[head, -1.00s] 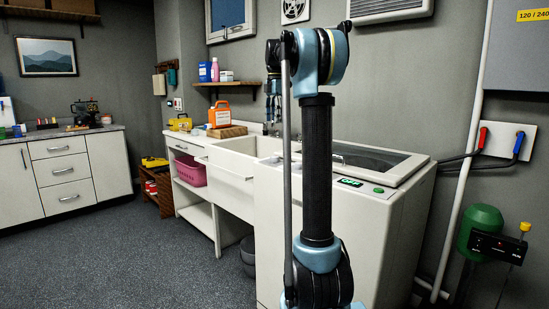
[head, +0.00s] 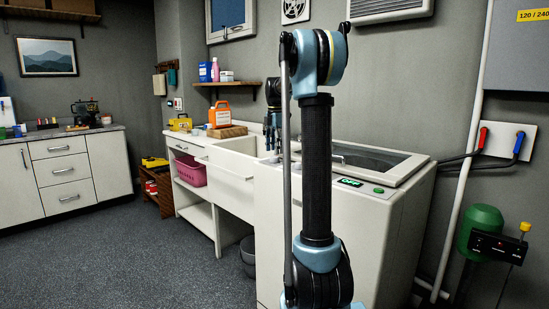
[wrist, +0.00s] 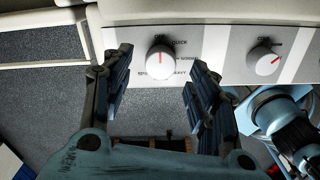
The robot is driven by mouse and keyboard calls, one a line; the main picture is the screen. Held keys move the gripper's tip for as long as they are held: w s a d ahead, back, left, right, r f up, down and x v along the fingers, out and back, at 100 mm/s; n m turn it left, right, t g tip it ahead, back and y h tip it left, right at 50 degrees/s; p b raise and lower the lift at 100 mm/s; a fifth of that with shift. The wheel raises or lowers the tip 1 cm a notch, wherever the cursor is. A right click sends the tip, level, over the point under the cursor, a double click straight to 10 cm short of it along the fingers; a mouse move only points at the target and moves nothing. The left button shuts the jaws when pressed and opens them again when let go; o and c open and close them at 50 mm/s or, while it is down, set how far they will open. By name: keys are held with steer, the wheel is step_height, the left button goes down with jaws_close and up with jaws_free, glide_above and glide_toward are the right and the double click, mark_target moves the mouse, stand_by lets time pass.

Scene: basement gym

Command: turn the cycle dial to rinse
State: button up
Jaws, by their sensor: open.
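A white round cycle dial (wrist: 160,62) with a red pointer mark sits on a pale panel (wrist: 215,38) in the wrist view. Its mark points up at the top label, which is too small to read surely. Quick, normal and heavy show around its right side; the lower-left label is partly readable, and I cannot make out rinse. My gripper (wrist: 158,56) is open, with one finger on each side of the dial and gaps between. In the head view my gripper (head: 272,132) hangs above the sink side of the white machine (head: 385,215), partly behind my arm.
A second dial (wrist: 264,60) with a red mark sits to the right on the same panel. The machine's top has a lit green display (head: 350,182) and a green button (head: 379,190). A sink (head: 235,150) adjoins it. An orange jug (head: 219,115) stands beyond.

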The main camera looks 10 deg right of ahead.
mark_target(275, 159)
steer(key=shift+f, duration=1.85)
steer(key=c, duration=1.1)
